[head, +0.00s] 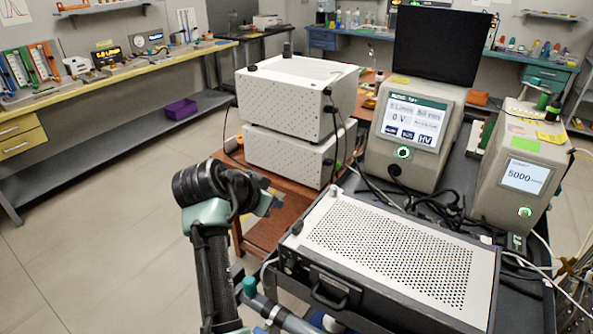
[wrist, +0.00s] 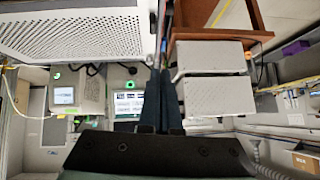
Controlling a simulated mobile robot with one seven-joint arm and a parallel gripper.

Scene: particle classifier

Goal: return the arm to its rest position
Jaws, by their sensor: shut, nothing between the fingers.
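My gripper (head: 270,203) is held up in the head view, left of the perforated metal case and in front of the brown wooden table. My dark arm rises to it from the bottom of the picture. In the wrist view the two dark fingers of my gripper (wrist: 160,75) lie together, with nothing between them. They point into free space between the perforated case and the stacked boxes.
The perforated case (head: 390,255) is close on the right. Two stacked white boxes (head: 295,95) stand on the brown table (head: 262,232). An instrument showing 0 V (head: 410,130) and one showing 5000 (head: 522,180) stand behind. Cables lie between them. The left floor (head: 110,240) is clear.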

